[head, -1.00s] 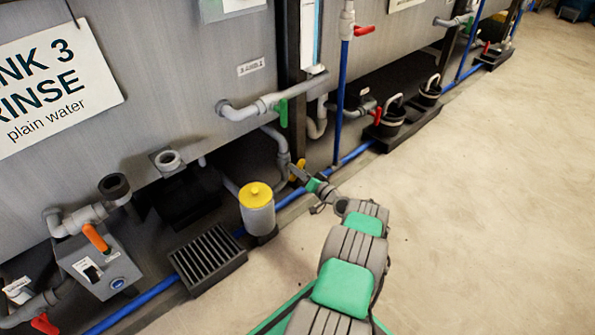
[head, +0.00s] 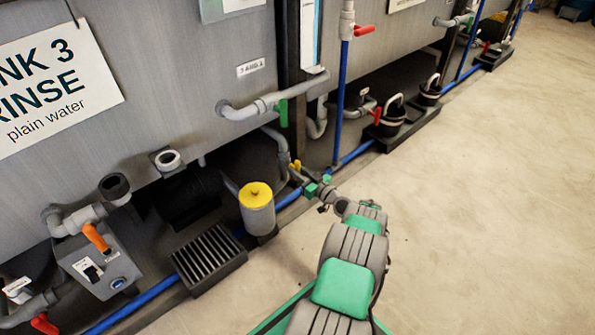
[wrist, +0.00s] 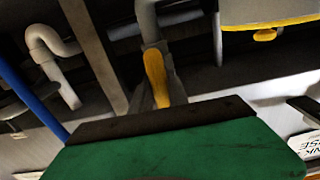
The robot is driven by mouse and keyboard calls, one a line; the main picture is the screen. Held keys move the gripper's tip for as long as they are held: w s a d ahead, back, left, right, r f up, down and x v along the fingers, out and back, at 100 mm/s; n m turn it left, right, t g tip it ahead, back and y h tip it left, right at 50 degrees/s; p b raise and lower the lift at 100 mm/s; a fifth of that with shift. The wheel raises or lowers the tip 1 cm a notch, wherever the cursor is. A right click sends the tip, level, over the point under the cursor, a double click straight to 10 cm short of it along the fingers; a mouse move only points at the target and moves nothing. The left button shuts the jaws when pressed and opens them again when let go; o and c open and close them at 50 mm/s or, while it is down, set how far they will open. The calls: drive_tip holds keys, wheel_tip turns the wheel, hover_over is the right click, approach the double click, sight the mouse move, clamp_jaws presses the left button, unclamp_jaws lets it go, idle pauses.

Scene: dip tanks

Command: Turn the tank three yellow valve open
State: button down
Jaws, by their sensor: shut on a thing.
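The yellow valve handle (head: 296,165) sits low on a grey pipe (head: 285,155) beneath the right end of the tank marked "NK 3 RINSE" (head: 190,70). My gripper (head: 299,175) reaches in from the right, close to the floor, and is shut on the yellow handle. In the wrist view the yellow handle (wrist: 156,75) stands beyond the dark edge and green body of my gripper. The fingertips are mostly hidden there, so the exact grip on the handle is unclear.
A canister with a yellow lid (head: 257,208) stands just left of the valve. A blue pipe (head: 350,156) runs along the floor edge. A green-handled valve (head: 283,112) is above. A slotted grate (head: 208,260) lies at left. The floor at right is clear.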

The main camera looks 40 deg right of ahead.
idle(0.3)
drive_tip(key=c, duration=1.3)
unclamp_jaws()
drive_tip(key=shift+s, duration=0.1)
drive_tip(key=s+p, duration=0.2)
drive_tip(key=s, duration=0.5)
drive_tip(key=shift+s+p, duration=0.35)
drive_tip(key=shift+d, duration=0.1)
